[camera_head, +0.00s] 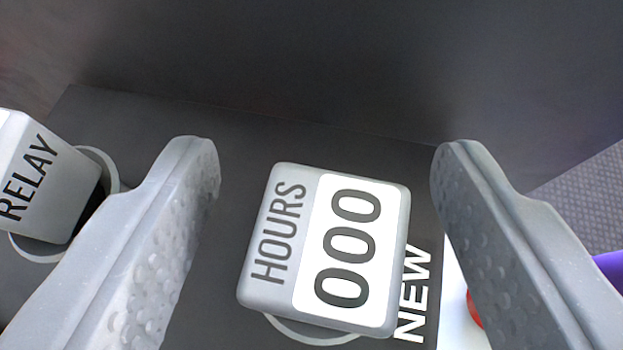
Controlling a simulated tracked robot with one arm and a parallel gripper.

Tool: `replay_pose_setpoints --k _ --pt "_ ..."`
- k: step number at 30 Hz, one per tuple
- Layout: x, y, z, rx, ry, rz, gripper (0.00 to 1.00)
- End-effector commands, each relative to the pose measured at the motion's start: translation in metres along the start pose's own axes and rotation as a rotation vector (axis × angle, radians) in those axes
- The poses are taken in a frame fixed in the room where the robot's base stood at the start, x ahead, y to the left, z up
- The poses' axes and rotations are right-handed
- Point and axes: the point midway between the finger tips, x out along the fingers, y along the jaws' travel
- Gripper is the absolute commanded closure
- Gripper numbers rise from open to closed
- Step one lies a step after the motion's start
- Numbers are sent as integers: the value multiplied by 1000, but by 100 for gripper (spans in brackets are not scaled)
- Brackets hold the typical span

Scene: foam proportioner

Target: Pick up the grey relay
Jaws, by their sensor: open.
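The grey relay (50,182) is a light grey block with "RELAY" printed on its side. It stands tilted in the picture at the left edge, partly cut off by the frame, with a pale ring (108,165) around its base. My gripper (318,155) is open, its two grey fingers on either side of a different block. The relay is outside the fingers, to the left of the left finger. Nothing is seen held between the fingers.
A grey block marked "HOURS 000" (283,235) sits between my fingers over a pale ring, beside the label "NEW" (411,295). A dark wall (330,65) rises behind the dark shelf. A white thing with a red part (474,308) is partly hidden by the right finger.

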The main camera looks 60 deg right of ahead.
Motion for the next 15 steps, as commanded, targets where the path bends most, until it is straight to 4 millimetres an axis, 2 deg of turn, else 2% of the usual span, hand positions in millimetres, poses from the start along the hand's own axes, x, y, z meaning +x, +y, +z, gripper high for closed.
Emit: replay_pose_setpoints --k 4,10,11,15 --pt "14 0 -2 1 0 -2 42" --pt "15 0 -1 1 -1 -3 42" --pt "15 0 0 1 -1 -3 48" --pt "15 0 0 1 -1 -3 87"
